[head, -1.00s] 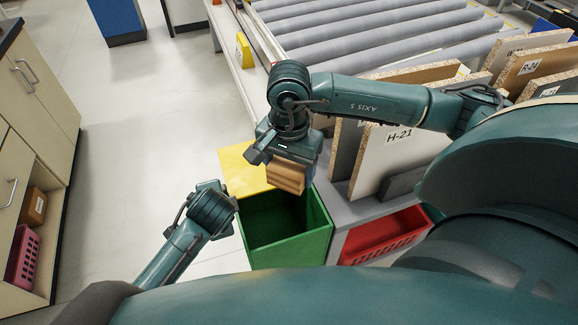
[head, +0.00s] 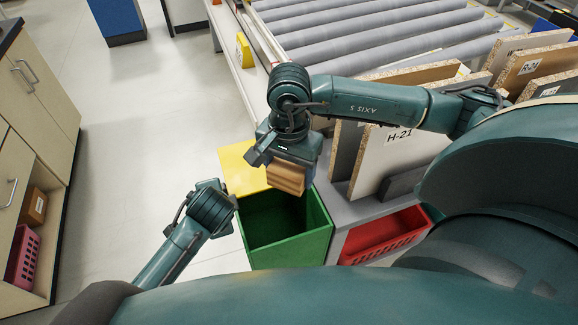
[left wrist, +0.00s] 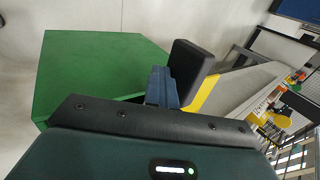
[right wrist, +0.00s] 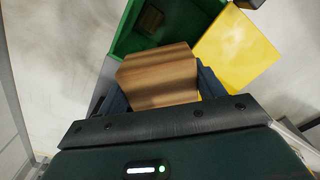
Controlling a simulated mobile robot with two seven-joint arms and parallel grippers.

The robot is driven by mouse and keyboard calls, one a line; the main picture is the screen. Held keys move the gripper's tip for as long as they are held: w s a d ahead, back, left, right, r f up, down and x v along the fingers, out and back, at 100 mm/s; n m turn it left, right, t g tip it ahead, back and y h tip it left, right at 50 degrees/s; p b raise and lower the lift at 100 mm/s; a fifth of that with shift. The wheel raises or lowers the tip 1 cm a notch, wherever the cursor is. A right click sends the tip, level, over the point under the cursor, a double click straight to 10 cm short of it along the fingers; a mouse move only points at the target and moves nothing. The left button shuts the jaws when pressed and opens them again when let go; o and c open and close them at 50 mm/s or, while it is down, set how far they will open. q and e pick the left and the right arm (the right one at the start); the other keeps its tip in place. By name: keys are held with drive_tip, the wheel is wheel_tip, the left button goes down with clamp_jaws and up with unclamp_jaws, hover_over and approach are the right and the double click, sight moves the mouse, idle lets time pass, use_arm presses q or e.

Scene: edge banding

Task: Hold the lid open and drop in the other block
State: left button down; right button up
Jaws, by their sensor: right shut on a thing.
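The green bin (head: 290,235) stands below my arms with its top open. Its yellow lid (head: 240,167) is swung up on the far left side. My right gripper (head: 290,163) is shut on a wooden block (head: 287,180) above the bin opening; the block also fills the middle of the right wrist view (right wrist: 158,78). Another brown block (right wrist: 151,19) lies inside the bin. My left gripper (head: 231,192) is beside the bin at the lid's near-left edge. Its finger and a dark pad show in the left wrist view (left wrist: 172,82); whether it touches the lid is unclear.
A red tray (head: 385,236) sits right of the bin. Upright boards (head: 400,150), one marked H-21, stand behind it. A roller conveyor (head: 380,40) is at the back. Cabinets (head: 40,90) line the left, with clear floor between.

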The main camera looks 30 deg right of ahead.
drive_tip(key=shift+f, duration=1.5)
drive_tip(key=o, duration=1.1)
drive_tip(key=shift+r, duration=6)
